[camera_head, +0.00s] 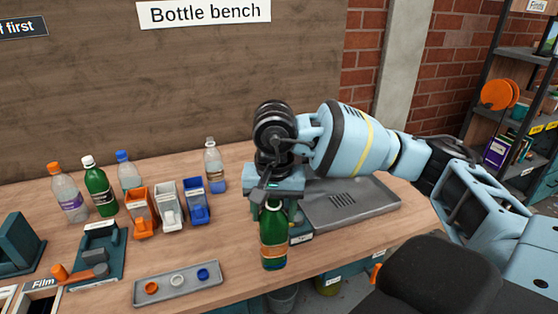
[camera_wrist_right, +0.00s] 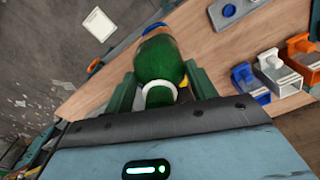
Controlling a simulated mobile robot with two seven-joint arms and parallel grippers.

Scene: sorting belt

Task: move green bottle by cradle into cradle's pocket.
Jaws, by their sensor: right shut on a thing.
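My right gripper (camera_head: 273,198) is shut on a green bottle (camera_head: 273,243) with an orange label, gripping its upper part from above. The bottle looks upright near the bench's front edge; I cannot tell whether its base touches the bench. In the right wrist view the green bottle (camera_wrist_right: 160,62) sits between the two fingers. A teal block with a white label (camera_head: 301,238), perhaps the cradle, shows just right of the bottle. It is mostly hidden by the bottle and gripper, so its pocket cannot be seen. My left gripper is not in view.
A grey tray (camera_head: 350,206) lies behind and right of the bottle. A small tray of caps (camera_head: 178,284) lies to the left. Orange, white and blue bins (camera_head: 168,206) stand further back, with several bottles (camera_head: 100,187) near them. A teal fixture (camera_head: 97,257) is at left.

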